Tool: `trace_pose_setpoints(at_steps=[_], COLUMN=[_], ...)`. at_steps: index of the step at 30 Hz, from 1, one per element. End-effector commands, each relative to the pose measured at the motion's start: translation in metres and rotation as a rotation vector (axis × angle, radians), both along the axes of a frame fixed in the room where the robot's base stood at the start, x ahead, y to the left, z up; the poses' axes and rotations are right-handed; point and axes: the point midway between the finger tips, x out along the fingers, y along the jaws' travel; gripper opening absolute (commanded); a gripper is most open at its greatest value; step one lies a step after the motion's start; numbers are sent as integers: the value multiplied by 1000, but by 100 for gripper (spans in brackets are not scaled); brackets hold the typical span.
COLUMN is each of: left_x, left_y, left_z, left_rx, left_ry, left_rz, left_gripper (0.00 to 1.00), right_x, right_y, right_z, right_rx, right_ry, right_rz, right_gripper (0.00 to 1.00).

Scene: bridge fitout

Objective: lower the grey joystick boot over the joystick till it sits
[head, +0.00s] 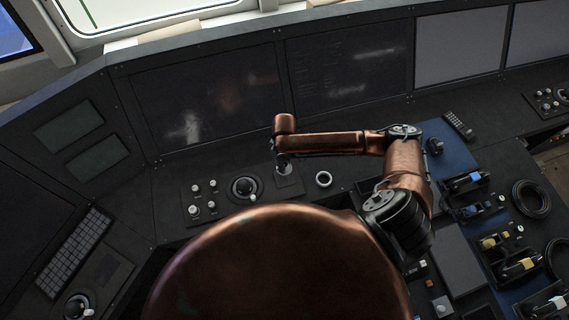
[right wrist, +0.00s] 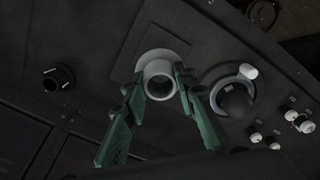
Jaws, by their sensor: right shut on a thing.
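The grey joystick boot (right wrist: 158,80) is a short pale tube with an open top and a wider rim, seen from above in the right wrist view. My right gripper (right wrist: 162,84) has its green fingers shut on the boot, one on each side. In the head view my right gripper (head: 283,158) points down over a dark square plate (head: 290,185) on the console. I cannot make out a joystick inside or below the boot; the boot and gripper hide that spot. Whether the boot touches the plate, I cannot tell. My left gripper is not in view.
A round dark control with a pale knob (head: 244,188) stands left of the plate, with several small knobs (head: 203,198) beyond it. A blue mat (head: 452,160) with parts lies farther right.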

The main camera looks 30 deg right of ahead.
Motion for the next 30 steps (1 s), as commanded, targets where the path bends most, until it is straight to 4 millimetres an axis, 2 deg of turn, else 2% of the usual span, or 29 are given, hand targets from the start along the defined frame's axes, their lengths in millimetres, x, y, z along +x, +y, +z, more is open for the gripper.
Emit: trace_pose_setpoints(at_steps=[5,24,30], left_x=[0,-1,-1], left_y=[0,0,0], left_z=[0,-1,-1], left_rx=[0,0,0], left_ry=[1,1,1], left_rz=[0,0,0], left_gripper=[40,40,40], right_x=[0,0,0], right_y=[0,0,0], right_z=[-2,-31,-32], right_rx=[-1,0,0], right_ry=[1,1,0], right_rz=[-1,-1,0], right_gripper=[2,2,2])
